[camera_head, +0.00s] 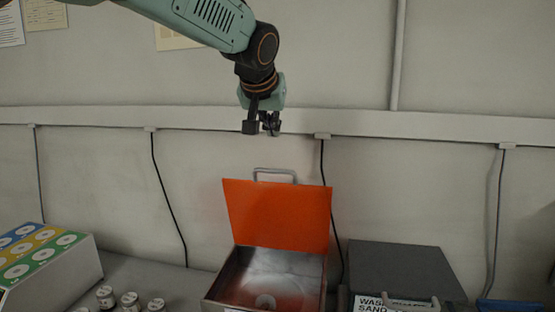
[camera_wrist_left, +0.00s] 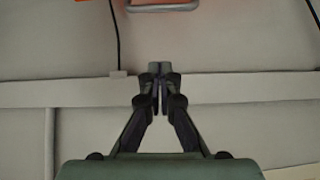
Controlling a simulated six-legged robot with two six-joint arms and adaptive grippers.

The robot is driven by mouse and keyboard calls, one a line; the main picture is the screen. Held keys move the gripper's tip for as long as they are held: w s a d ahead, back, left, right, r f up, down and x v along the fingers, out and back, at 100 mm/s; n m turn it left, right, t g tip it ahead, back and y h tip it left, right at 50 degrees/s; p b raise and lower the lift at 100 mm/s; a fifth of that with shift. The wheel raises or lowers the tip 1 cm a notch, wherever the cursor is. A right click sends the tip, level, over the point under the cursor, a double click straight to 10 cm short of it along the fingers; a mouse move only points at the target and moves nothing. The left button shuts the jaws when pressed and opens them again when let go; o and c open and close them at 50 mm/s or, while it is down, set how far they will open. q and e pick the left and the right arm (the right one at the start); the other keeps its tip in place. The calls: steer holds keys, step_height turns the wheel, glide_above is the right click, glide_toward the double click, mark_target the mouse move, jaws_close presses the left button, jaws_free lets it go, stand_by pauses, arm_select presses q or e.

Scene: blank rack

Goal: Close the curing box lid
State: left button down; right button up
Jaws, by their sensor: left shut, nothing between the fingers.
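The curing box (camera_head: 212,290) is a metal box with an orange lid (camera_head: 278,215) standing open, tilted up at its back against the wall side. A grey handle (camera_head: 275,172) sticks up above the lid's top edge. The box's inside shows, with a pale round mark on its floor. My left gripper (camera_head: 262,130) hangs above and slightly left of the lid, apart from it, shut and empty. In the left wrist view its fingertips (camera_wrist_left: 160,70) meet, with the handle (camera_wrist_left: 162,5) and a corner of the orange lid (camera_wrist_left: 95,0) at the top edge. My right gripper is not in view.
A dark grey box (camera_head: 400,265) with a white label stands right of the curing box. At left are a box with coloured disc panels (camera_head: 60,270) and several small jars (camera_head: 130,299). A wall rail (camera_head: 400,122) with hanging cables runs behind. The air around my left gripper is clear.

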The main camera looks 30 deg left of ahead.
arm_select(q)
steer(key=p+x, duration=0.2)
steer(key=x, duration=0.9)
steer(key=s, duration=0.2)
steer(key=s+d+b, duration=0.1)
steer(key=shift+s+f, duration=0.3)
steer(key=shift+s, duration=0.2)
steer(key=shift+w+f, duration=0.25)
